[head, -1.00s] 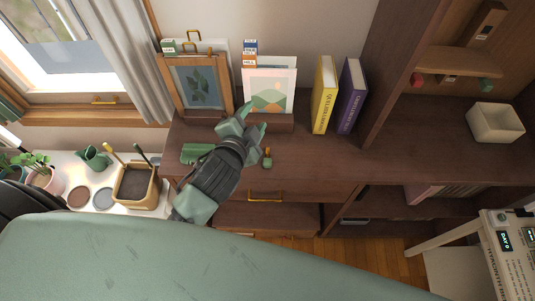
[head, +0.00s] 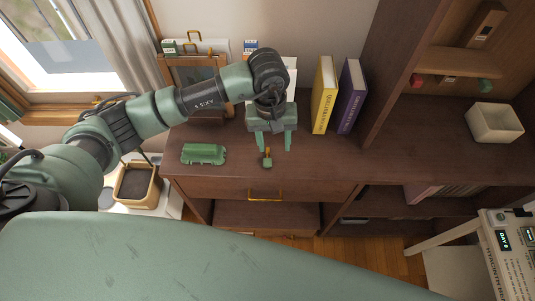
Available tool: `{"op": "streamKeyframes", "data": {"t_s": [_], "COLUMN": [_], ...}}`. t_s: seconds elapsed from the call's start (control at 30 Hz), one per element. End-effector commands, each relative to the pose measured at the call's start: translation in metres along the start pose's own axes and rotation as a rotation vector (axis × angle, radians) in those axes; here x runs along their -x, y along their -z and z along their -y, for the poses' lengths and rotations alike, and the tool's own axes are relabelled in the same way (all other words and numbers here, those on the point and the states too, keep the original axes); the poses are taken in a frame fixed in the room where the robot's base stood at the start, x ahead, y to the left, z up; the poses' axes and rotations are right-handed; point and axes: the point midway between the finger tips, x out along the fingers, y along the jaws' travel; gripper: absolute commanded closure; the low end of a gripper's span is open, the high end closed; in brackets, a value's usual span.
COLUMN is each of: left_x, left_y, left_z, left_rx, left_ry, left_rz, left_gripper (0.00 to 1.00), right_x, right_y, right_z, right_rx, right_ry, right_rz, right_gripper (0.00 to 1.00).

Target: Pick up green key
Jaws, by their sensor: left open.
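The green key (head: 267,162) is a small piece with a green head and a yellowish shaft, lying on the dark wooden desk top (head: 330,165) near its front edge. My left gripper (head: 274,147) is above the desk with its two green fingers pointing down, apart and empty. The key shows between and just below the fingertips in the head view; I cannot tell the exact height of the fingers above it. My right gripper is not in view.
A green case-like object (head: 203,154) lies left of the key. A yellow book (head: 324,95) and a purple book (head: 350,96) stand to the right. Picture frames (head: 180,85) stand behind, partly hidden by my arm. The desk right of the key is clear.

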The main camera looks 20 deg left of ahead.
Motion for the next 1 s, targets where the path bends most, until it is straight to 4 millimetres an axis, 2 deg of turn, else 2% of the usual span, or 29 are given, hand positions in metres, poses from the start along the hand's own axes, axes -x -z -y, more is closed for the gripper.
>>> {"op": "streamKeyframes", "data": {"t_s": [0.03, 0.13, 0.37, 0.5, 0.63, 0.93, 0.97, 1.0], "left_x": [0.002, -0.003, -0.027, -0.047, -0.066, -0.074, -0.074, -0.074], "left_y": [0.007, 0.012, 0.011, 0.007, 0.009, 0.010, 0.010, 0.010], "left_z": [0.010, 0.019, 0.021, 0.022, 0.023, 0.024, 0.024, 0.024], "left_rx": [-0.011, -0.022, -0.021, -0.021, -0.021, -0.022, -0.022, -0.022], "left_ry": [0.042, 0.080, 0.080, 0.078, 0.078, 0.076, 0.076, 0.076], "left_rz": [-0.020, -0.033, -0.029, -0.027, -0.030, -0.034, -0.034, -0.033], "left_gripper": [0.51, 0.51, 0.51, 0.51, 0.51, 0.51, 0.56, 0.68], "right_x": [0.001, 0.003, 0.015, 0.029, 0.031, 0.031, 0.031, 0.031], "right_y": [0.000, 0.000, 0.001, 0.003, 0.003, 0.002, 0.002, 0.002], "right_z": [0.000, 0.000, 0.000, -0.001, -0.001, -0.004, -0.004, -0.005], "right_rx": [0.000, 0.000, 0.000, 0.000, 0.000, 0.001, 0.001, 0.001], "right_ry": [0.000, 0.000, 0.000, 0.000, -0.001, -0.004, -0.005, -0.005], "right_rz": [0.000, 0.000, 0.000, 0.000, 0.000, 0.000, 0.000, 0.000], "right_gripper": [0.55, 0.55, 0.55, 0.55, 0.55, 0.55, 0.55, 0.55]}}
